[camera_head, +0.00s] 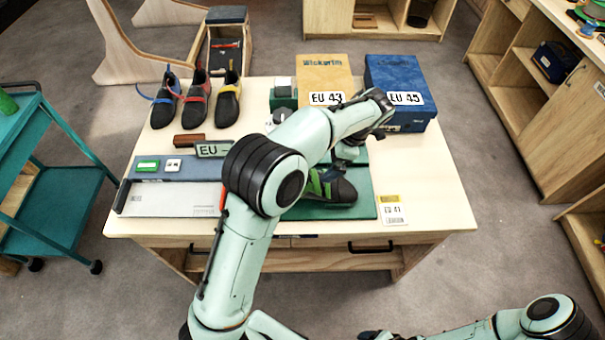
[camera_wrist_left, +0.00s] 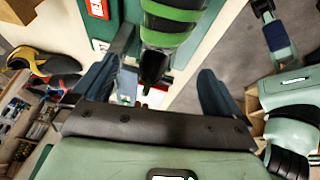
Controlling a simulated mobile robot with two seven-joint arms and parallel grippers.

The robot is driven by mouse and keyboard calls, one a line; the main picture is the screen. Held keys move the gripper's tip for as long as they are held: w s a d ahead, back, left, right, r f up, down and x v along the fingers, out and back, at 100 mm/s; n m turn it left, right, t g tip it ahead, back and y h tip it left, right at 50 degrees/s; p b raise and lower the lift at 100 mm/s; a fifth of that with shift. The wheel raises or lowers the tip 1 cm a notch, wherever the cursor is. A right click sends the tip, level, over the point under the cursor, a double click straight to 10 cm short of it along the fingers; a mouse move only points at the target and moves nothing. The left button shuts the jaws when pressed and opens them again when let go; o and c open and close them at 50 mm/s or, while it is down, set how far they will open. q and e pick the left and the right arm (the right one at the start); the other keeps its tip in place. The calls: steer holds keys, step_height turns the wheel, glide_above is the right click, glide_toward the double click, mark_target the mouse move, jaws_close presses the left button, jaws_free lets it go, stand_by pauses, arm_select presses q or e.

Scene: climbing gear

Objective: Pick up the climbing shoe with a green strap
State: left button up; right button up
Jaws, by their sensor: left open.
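The dark climbing shoe with a green strap (camera_head: 340,190) lies on a green mat (camera_head: 365,205) at the front of the table. My left arm covers part of it in the head view. The shoe's green bands (camera_wrist_left: 170,30) show at the top of the left wrist view, with its dark end pointing down between the fingers. My left gripper (camera_head: 347,152) is above the shoe, and its fingers (camera_wrist_left: 166,62) are spread apart with nothing gripped. I cannot tell whether a finger touches the shoe.
Shoes with blue (camera_head: 165,100), red (camera_head: 196,100) and yellow (camera_head: 229,100) straps stand at the back left. An EU 43 box (camera_head: 325,72) and a blue EU 45 box (camera_head: 396,75) stand behind the gripper. A foot-measuring device (camera_head: 170,200) lies left of the mat.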

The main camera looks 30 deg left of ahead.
arm_select(q)
steer(key=x, duration=0.8)
steer(key=shift+s+r, duration=0.1)
steer(key=shift+s, duration=0.1)
steer(key=x, duration=0.4)
steer(key=shift+s+a, duration=0.25)
steer(key=shift+a, duration=0.2)
steer(key=shift+a+f, duration=0.1)
steer(key=shift+f, duration=0.45)
steer(key=c, duration=1.1)
